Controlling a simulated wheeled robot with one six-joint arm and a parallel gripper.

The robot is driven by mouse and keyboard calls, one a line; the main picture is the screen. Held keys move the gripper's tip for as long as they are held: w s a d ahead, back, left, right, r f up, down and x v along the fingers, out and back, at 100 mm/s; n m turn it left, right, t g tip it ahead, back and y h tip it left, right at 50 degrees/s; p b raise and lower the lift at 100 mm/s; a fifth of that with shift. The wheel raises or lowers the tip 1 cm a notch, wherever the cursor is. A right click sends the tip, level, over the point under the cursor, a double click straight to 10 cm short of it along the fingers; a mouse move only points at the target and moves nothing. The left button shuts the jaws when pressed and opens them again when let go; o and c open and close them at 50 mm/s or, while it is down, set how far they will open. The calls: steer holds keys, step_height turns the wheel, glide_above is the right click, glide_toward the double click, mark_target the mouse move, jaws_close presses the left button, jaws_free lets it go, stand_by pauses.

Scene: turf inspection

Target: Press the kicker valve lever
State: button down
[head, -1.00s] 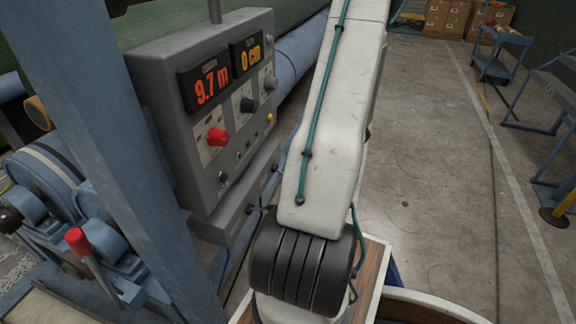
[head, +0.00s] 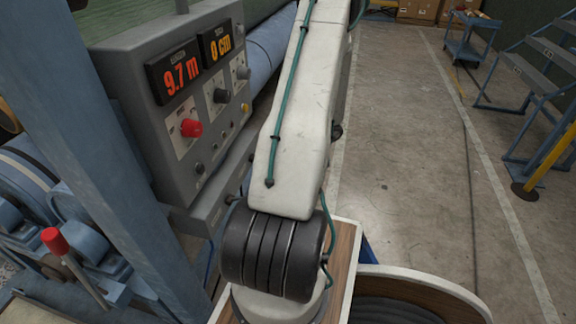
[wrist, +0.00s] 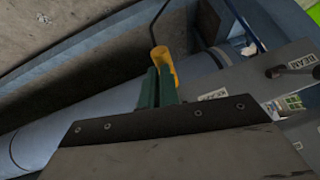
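In the wrist view my gripper (wrist: 157,82) shows as two green fingers close together, with no clear gap between them. A yellow-orange handle-like piece (wrist: 163,62) with a thin dark rod is just past the fingertips. I cannot tell whether the fingers touch it. A small upside-down label (wrist: 212,95), perhaps reading KICKER, is on the grey-blue metal right of the fingers. A dark-knobbed lever (wrist: 277,72) sits beside an upside-down BEAM label (wrist: 302,62). I cannot tell for sure which lever is the kicker valve lever. My gripper is outside the head view.
A grey control box (head: 165,105) with lit displays, reading 9.7 m and 0 cm, stands left of my arm. A red-knobbed lever (head: 55,241) is at lower left. Blue steps (head: 545,75) and a blue trolley (head: 470,45) are at right. The concrete floor (head: 405,150) between is clear.

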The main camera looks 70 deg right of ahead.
steer(key=shift+s+a+f, duration=0.1)
steer(key=shift+a+f, duration=0.25)
steer(key=shift+a, duration=0.05)
steer(key=s+d+r, duration=0.3)
steer(key=s+r, duration=0.4)
steer(key=s, duration=0.3)
steer(key=shift+s+d+r, duration=0.15)
steer(key=shift+s+d, duration=0.2)
steer(key=shift+s, duration=0.05)
